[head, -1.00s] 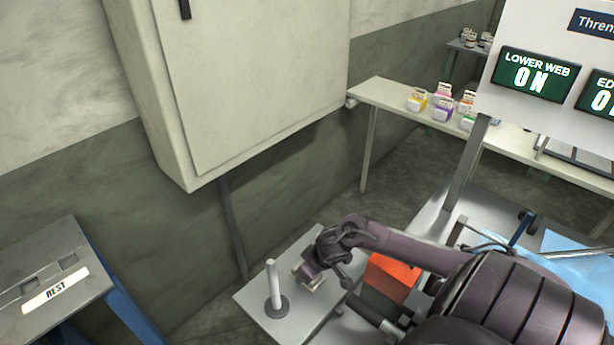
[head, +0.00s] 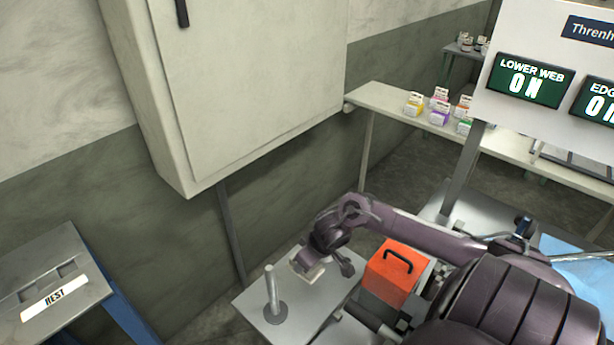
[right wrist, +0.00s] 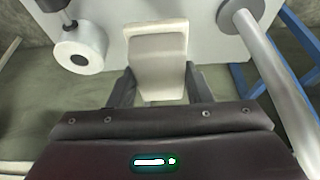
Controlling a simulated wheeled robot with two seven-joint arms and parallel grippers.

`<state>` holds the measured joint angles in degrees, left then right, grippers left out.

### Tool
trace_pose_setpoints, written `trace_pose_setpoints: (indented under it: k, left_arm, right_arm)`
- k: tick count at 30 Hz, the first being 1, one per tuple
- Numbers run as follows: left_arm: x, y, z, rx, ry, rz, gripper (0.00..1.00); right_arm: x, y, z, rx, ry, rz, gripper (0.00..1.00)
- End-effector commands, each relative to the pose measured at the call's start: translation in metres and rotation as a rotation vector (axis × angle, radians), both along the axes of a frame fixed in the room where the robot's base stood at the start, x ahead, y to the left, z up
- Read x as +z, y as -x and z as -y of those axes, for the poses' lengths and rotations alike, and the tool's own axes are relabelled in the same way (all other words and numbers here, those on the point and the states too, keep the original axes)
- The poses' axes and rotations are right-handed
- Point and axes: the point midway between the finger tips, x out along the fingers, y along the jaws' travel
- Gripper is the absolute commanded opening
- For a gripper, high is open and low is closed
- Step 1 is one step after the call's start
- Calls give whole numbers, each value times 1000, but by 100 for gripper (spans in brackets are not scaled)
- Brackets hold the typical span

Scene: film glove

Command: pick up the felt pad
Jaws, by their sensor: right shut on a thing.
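My right gripper (right wrist: 157,88) is shut on the felt pad (right wrist: 157,55), a pale cream block that sticks out ahead of the fingers in the right wrist view. In the head view the pad (head: 314,275) shows as a small pale piece under the right gripper (head: 308,264), over the grey plate (head: 318,300). I cannot tell how large the gap between pad and plate is. The far side of the pad is hidden. My left gripper is not in view.
An upright post on a round base (head: 275,311) stands on the plate, left of the gripper. An orange box with a black handle (head: 389,278) stands to the right. A white-ended roller (right wrist: 80,55) is left of the pad. A large cabinet (head: 250,90) hangs behind.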

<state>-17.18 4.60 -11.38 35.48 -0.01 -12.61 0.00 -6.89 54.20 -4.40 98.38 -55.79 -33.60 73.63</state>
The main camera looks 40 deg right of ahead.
Motion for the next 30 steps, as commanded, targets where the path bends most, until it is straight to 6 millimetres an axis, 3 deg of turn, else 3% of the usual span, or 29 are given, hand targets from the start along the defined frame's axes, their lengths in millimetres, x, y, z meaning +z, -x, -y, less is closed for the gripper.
trace_pose_setpoints:
  k: [1, 6, 13, 21, 30]
  left_arm:
    - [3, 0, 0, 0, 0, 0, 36]
    - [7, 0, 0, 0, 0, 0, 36]
    - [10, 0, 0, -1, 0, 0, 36]
    - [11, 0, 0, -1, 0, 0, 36]
    - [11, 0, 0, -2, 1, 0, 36]
  right_arm:
    - [17, -1, 1, 3, 4, 4, 22]
    - [61, -1, 0, 3, 4, 3, 22]
    - [104, -1, 0, 1, 3, 3, 22]
    - [124, 0, 0, 0, 1, 0, 22]
    - [125, 0, 0, -1, 0, 0, 22]
